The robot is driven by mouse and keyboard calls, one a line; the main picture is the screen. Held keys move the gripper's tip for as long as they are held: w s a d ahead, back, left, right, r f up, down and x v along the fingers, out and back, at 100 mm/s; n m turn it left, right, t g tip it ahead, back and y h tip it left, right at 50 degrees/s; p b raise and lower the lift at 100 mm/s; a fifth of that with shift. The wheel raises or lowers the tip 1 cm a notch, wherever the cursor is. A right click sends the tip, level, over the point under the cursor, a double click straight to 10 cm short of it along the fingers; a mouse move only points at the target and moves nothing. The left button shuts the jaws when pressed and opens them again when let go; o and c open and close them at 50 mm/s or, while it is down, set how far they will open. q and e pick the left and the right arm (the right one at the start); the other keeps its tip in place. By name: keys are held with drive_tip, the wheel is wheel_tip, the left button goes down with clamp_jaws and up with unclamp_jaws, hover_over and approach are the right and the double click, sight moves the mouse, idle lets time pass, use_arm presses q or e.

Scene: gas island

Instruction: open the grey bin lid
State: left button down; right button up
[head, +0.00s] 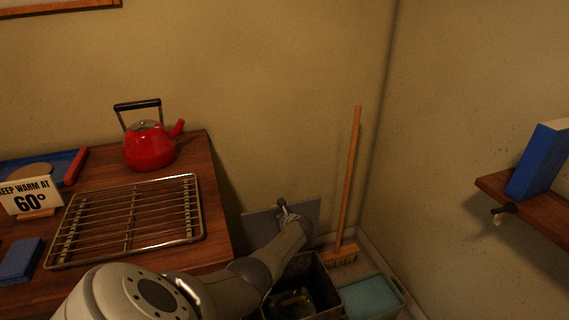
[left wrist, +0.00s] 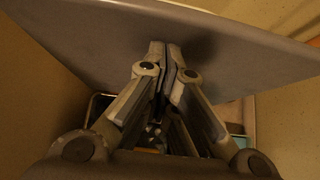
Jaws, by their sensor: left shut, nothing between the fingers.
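The grey bin lid (head: 257,227) stands raised, roughly upright, behind the dark bin (head: 320,284) on the floor right of the counter. The bin's mouth is uncovered, and some items show inside. My left gripper (head: 285,211) is in front of the lid, with its arm reaching over the bin. In the left wrist view the lid (left wrist: 90,45) fills the upper part, and the shut, empty fingers of the left gripper (left wrist: 166,48) point at its face. They look very close to it; I cannot tell if they touch. My right gripper is not in view.
A wooden counter (head: 100,178) at left holds a red kettle (head: 150,148), a wire rack (head: 130,220) and a sign (head: 30,197). A broom (head: 349,185) leans in the corner. A teal-lidded box (head: 370,297) stands right of the bin. A shelf (head: 530,205) juts out at right.

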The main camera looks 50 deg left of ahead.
use_arm(q)
drive_tip(key=a, duration=0.1)
drive_tip(key=w+a+b, duration=0.1)
drive_tip(key=a+b, duration=0.1)
drive_tip(key=shift+w+a+r, duration=0.1)
drive_tip(key=shift+w+r, duration=0.05)
drive_tip(key=shift+r, duration=0.2)
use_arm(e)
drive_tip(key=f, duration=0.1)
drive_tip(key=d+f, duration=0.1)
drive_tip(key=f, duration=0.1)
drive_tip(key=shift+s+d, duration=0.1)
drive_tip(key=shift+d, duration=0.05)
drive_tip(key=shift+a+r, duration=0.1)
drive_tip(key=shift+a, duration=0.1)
